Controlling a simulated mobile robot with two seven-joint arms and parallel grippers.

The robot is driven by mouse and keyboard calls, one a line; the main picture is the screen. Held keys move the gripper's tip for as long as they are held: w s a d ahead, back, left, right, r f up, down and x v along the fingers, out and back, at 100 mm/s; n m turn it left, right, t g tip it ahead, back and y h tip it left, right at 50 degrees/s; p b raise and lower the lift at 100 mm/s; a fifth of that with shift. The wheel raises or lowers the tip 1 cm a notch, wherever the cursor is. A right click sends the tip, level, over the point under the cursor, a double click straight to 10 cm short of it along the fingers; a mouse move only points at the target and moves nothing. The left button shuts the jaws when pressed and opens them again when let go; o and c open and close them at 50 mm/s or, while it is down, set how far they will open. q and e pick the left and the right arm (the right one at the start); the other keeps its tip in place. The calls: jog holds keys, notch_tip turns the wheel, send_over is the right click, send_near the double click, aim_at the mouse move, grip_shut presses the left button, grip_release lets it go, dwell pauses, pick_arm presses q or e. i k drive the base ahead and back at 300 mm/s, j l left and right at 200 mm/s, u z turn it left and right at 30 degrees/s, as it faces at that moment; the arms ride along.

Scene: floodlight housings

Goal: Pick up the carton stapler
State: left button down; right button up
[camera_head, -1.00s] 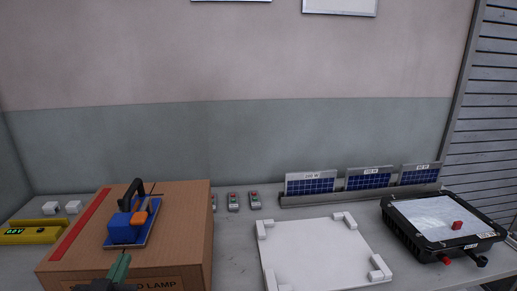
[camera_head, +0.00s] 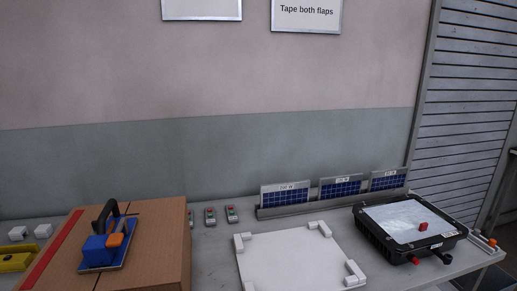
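The carton stapler (camera_head: 101,248) has a blue body, a black handle arching over it and an orange part on its right. It rests on a blue base plate on top of the brown cardboard carton (camera_head: 160,238) at the left of the table. Nothing is touching the stapler. Neither of my grippers is in the view now.
A white board with corner blocks (camera_head: 290,262) lies mid-table. Right of it is a black floodlight housing (camera_head: 412,228). Small solar panels (camera_head: 340,188) stand in a rack behind. Small remotes (camera_head: 210,215) lie beside the carton. A yellow device (camera_head: 14,260) is far left.

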aim_at(98, 257)
jog(key=i+j, duration=0.1)
jog(key=j, duration=0.35)
jog(key=i+j, duration=0.1)
jog(key=j, duration=0.3)
jog(key=i+j, duration=0.1)
jog(key=j, duration=0.35)
jog(key=i+j, duration=0.1)
jog(key=j, duration=0.35)
jog(key=i+j, duration=0.1)
jog(key=j, duration=0.3)
jog(key=z, duration=0.05)
